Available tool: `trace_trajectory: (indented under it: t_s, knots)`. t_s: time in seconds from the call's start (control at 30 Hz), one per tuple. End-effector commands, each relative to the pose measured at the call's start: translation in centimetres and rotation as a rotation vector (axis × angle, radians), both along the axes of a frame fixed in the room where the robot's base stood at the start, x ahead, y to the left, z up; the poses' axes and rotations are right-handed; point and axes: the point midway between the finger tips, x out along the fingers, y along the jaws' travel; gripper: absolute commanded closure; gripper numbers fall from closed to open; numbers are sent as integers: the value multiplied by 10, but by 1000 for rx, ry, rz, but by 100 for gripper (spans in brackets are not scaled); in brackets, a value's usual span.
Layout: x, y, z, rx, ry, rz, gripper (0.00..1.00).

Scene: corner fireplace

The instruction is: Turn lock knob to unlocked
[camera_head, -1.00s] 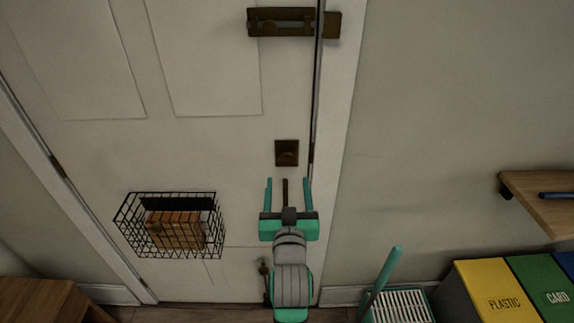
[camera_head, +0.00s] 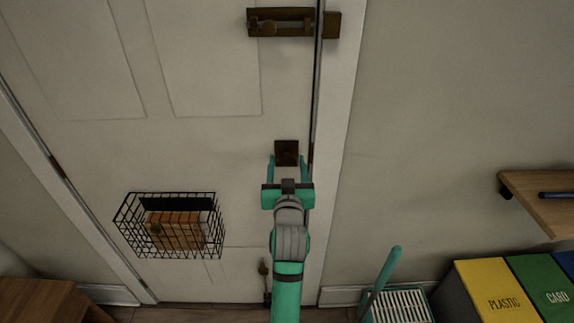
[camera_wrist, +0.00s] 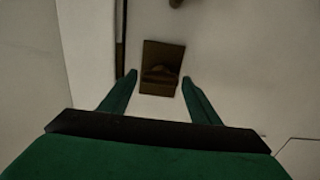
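The lock knob sits on a small dark brown square plate (camera_head: 287,152) near the right edge of the white door. In the wrist view the knob (camera_wrist: 160,75) shows as a dark raised piece on its plate (camera_wrist: 162,52). My gripper (camera_head: 287,158) is open, with its two green fingers apart. The fingertips are at the plate's lower part in the head view. In the wrist view the fingers (camera_wrist: 159,80) stand to either side of the knob and plate, with nothing held. Whether the fingertips touch the plate or door cannot be told.
A brown slide bolt (camera_head: 285,22) is higher on the door. A black wire basket (camera_head: 215,230) hangs at left. A lower handle or latch (camera_head: 263,268) is beside my arm. At right are a wooden shelf (camera_head: 545,195) and yellow and green bins (camera_head: 490,285).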

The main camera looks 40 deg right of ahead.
Motion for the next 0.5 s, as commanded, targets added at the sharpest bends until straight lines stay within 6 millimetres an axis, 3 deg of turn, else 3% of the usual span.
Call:
trace_trajectory:
  t_s: [0.03, 0.13, 0.5]
  knots:
    - [0, 0, 0, 0, 0, 0, 57]
    - [0, 0, 0, 0, 0, 0, 79]
    - [0, 0, 0, -37, 27, 0, 79]
